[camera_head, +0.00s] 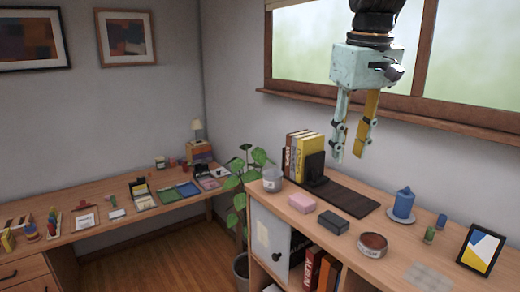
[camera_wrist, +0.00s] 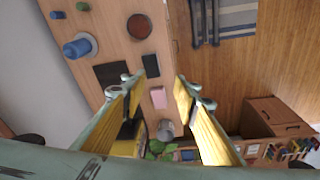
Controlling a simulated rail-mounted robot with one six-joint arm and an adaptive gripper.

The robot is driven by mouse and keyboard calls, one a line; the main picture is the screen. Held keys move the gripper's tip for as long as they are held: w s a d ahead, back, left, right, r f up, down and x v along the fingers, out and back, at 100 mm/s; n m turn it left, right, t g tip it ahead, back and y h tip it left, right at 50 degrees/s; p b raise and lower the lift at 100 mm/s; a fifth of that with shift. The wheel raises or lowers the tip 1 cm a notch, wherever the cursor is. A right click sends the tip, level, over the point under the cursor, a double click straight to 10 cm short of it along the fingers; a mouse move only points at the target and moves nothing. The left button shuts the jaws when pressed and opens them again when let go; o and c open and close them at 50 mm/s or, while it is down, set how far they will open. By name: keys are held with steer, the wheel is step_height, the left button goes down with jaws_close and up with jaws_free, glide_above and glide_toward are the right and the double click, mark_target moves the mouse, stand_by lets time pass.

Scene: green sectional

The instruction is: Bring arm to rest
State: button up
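My gripper (camera_head: 351,158) hangs fingers-down in the air in front of the window, above the right-hand shelf top (camera_head: 292,222). Its pale green body and yellow finger pads show. The two fingers stand apart with nothing between them. In the wrist view the fingers of my gripper (camera_wrist: 158,82) frame the shelf top far below, and they touch nothing.
Below stand books (camera_head: 300,155), a pink block (camera_head: 301,203), a dark block (camera_head: 333,223), a round tin (camera_head: 372,244), a blue candle (camera_head: 403,204) and a picture frame (camera_head: 480,250). A plant (camera_head: 240,195) stands in the corner by a cluttered desk (camera_head: 130,222).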

steer(key=s+f+m+b, duration=0.1)
steer(key=s+f, duration=0.4)
steer(key=s, duration=0.6)
steer(key=s+f+m+t+b, duration=0.1)
steer(key=s+f, duration=0.4)
steer(key=s, duration=0.7)
steer(key=s+f+m+t+b, duration=0.1)
steer(key=s+f+b, duration=0.2)
steer(key=s, duration=0.9)
step_height(320, 180, down, 2)
steer(key=shift+a+f, duration=0.2)
steer(key=shift+f, duration=0.05)
stand_by(0.5)
